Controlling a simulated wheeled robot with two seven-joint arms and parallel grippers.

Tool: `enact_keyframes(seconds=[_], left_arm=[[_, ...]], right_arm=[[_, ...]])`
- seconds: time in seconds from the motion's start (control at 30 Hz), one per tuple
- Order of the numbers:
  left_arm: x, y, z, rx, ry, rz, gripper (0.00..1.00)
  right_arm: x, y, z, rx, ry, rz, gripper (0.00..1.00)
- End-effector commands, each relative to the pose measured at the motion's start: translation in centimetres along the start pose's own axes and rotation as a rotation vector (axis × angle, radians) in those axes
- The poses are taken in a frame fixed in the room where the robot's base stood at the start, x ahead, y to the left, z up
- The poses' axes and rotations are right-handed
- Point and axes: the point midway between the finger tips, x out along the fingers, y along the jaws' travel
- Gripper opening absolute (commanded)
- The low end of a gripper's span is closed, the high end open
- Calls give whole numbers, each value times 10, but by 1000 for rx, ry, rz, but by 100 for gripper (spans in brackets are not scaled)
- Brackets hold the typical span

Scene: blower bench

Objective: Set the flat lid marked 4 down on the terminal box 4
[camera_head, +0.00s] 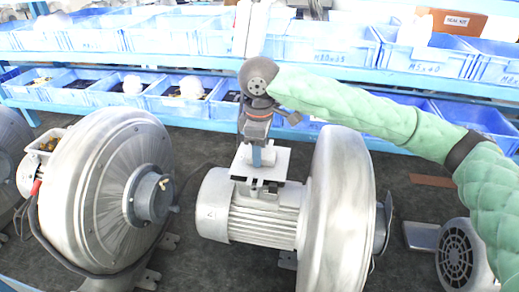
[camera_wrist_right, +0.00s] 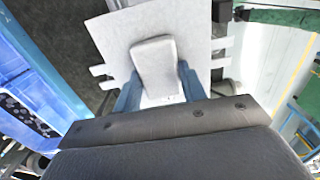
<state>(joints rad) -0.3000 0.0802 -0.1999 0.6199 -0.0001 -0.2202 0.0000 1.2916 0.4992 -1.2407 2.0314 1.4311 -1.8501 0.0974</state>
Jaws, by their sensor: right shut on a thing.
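My right gripper (camera_head: 257,156) points down over the motor of the middle blower and is shut on the raised grip block of the flat grey lid (camera_head: 279,160). The wrist view shows the lid (camera_wrist_right: 115,30) as a pale plate, with its block (camera_wrist_right: 154,66) between the two blue fingers of the right gripper (camera_wrist_right: 160,88). No number is readable on the lid. The terminal box (camera_head: 257,189) on top of the motor is mostly hidden under the lid. I cannot tell whether lid and box touch. My left gripper is not in view.
A large blower (camera_head: 105,190) stands at left, with an open box (camera_head: 44,147) beside it. The middle blower's round housing (camera_head: 338,215) rises close right of the lid. A finned motor (camera_head: 456,256) sits at lower right. Blue bins (camera_head: 330,50) line the shelves behind.

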Motion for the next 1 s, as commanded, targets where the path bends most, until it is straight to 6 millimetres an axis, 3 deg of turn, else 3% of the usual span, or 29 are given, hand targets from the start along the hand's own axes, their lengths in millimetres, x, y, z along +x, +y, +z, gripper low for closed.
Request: enact_keyframes(seconds=[1.0], left_arm=[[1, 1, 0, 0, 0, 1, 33]], right_arm=[[10, 0, 0, 0, 0, 0, 15]])
